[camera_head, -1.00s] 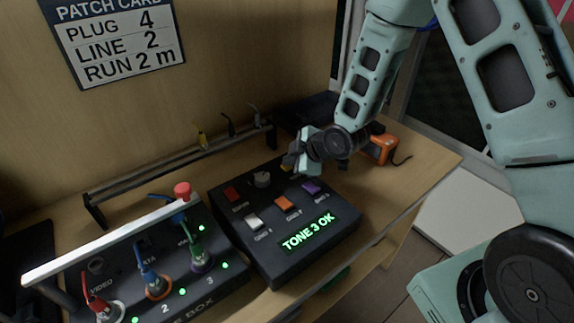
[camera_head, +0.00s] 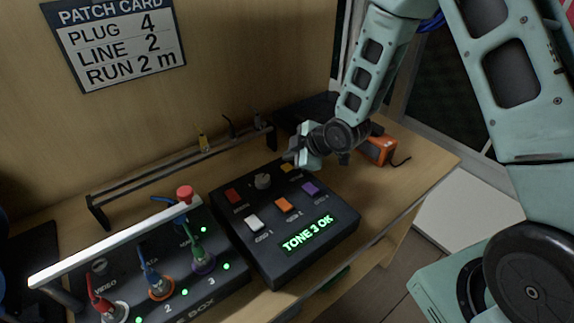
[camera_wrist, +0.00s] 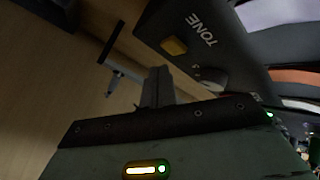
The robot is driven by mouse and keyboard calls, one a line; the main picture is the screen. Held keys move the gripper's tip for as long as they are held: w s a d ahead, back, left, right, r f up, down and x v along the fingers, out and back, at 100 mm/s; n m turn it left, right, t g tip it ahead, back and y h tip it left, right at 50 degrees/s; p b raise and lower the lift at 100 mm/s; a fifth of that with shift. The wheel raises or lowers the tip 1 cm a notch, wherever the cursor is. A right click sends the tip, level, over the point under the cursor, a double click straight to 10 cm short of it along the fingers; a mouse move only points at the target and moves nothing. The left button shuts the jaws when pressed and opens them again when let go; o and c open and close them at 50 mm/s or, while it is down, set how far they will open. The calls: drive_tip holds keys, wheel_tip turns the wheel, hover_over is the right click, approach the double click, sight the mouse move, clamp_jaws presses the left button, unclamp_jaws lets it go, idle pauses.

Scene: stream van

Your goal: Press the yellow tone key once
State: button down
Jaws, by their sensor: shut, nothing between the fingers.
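The yellow tone key (camera_wrist: 174,46) sits on the dark control box (camera_head: 262,237), beside the word TONE in the wrist view. In the head view a bit of the yellow key (camera_head: 287,168) shows at the box's far edge, close to my gripper. My gripper (camera_head: 290,156) is shut and empty, above the far edge of the box. In the wrist view the closed fingers (camera_wrist: 158,88) are apart from the key, which looks unobstructed.
The box also bears red, white, orange and purple keys and a grey knob (camera_head: 263,181). A patch box with coloured plugs and a white bar (camera_head: 115,243) stands at left. A rail (camera_head: 180,170) runs behind. An orange device (camera_head: 378,150) lies at right.

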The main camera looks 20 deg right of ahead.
sight(290, 168)
drive_tip(key=shift+r+p, duration=1.25)
drive_tip(key=shift+r, duration=0.95)
drive_tip(key=s+a+r+m+g+h, duration=0.1)
drive_tip(key=s+a+r+m+g, duration=0.1)
drive_tip(key=s+a+r, duration=0.3)
drive_tip(key=s+a+r+m+g+h, duration=0.1)
drive_tip(key=s+a+r+m+g, duration=0.15)
drive_tip(key=s, duration=0.55)
drive_tip(key=s+r+m+g+h, duration=0.1)
drive_tip(key=s+r, duration=0.2)
drive_tip(key=s, duration=0.6)
drive_tip(key=s+r+m+g+h, duration=0.1)
drive_tip(key=s+r+m+g, duration=0.1)
drive_tip(key=s, duration=0.8)
drive_tip(key=shift+s+d+r, duration=0.25)
drive_tip(key=shift+s+r, duration=0.05)
drive_tip(key=shift+r, duration=0.4)
drive_tip(key=shift+g, duration=0.25)
